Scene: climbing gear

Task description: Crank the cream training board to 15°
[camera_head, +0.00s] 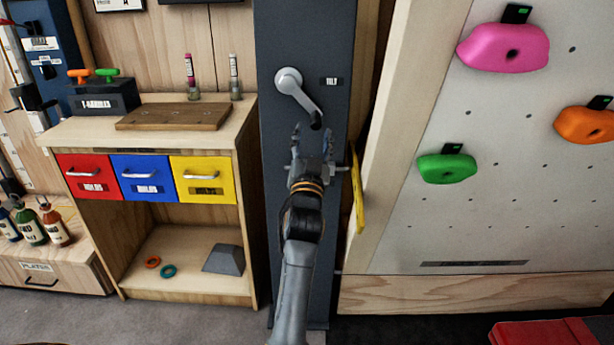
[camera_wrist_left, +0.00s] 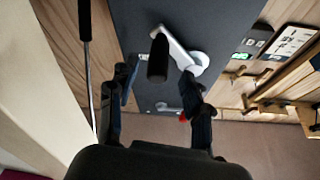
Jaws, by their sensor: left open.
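A silver crank (camera_head: 291,83) with a black handle knob (camera_head: 316,122) is mounted on a dark blue-grey upright panel, its arm pointing down and right. The cream training board (camera_head: 500,215) stands at the right, with pink, green and orange holds. My left gripper (camera_head: 312,132) is open and empty, with its fingers just below the knob. In the left wrist view the crank (camera_wrist_left: 180,50) and knob (camera_wrist_left: 158,58) lie ahead of the open fingers (camera_wrist_left: 158,79); I cannot tell whether they touch. My right gripper is out of view.
A yellow flat piece (camera_head: 357,190) stands right beside my left gripper, next to the board's wooden frame. A wooden cabinet (camera_head: 245,115) with red, blue and yellow drawers is at the left. A red item (camera_head: 545,333) lies at the bottom right.

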